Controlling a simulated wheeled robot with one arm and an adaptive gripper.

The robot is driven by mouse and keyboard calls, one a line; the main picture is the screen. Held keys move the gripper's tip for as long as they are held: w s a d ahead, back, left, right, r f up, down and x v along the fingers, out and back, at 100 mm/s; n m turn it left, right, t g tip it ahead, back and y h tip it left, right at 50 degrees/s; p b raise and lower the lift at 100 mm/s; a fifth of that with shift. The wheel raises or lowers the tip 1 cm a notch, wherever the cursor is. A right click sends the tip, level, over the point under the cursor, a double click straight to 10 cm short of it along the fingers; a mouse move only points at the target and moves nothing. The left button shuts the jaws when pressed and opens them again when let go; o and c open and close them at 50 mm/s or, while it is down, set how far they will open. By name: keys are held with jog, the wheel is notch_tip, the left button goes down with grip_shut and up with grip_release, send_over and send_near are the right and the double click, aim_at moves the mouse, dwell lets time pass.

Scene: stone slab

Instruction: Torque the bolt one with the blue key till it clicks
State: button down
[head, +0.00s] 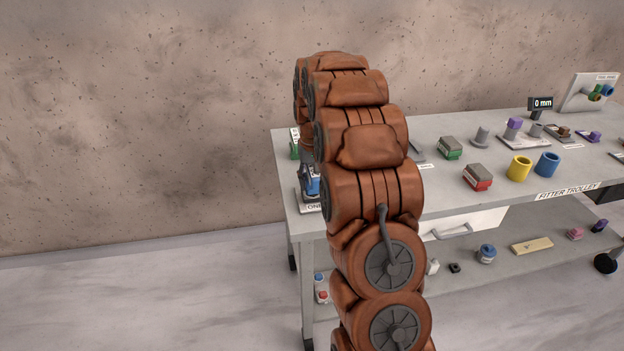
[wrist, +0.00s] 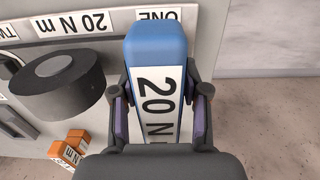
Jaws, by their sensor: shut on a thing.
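The blue key (wrist: 155,40), a blue block with a white "20 N m" label, sits between the fingers of my gripper (wrist: 160,93) in the wrist view. The gripper is shut on its sides. The key's top end points toward the "ONE" label (wrist: 158,14). Bolt one is hidden from view, so I cannot tell whether the key is seated on it. In the head view, the blue key (head: 312,184) shows just left of my arm, above the "ONE" label (head: 312,207) at the left end of the trolley top. My arm hides most of the gripper there.
A dark round piece (wrist: 58,86) and small orange blocks (wrist: 76,146) lie left of the key. The trolley top (head: 445,195) also carries a green block (head: 450,148), a red block (head: 478,177), a yellow cup (head: 519,168) and a blue cup (head: 547,164). Floor is open at left.

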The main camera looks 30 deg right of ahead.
jog(key=shift+f, duration=0.45)
dwell(0.4)
jog(key=m+b, duration=0.1)
jog(key=m, duration=0.1)
jog(key=shift+m, duration=0.3)
jog(key=m+b, duration=0.1)
jog(key=m, duration=0.4)
jog(key=shift+w+m, duration=0.1)
jog(key=shift+m, duration=0.3)
jog(key=m, duration=0.5)
jog(key=shift+a, duration=0.1)
jog(key=shift+r, duration=1.75)
jog(key=shift+r, duration=0.1)
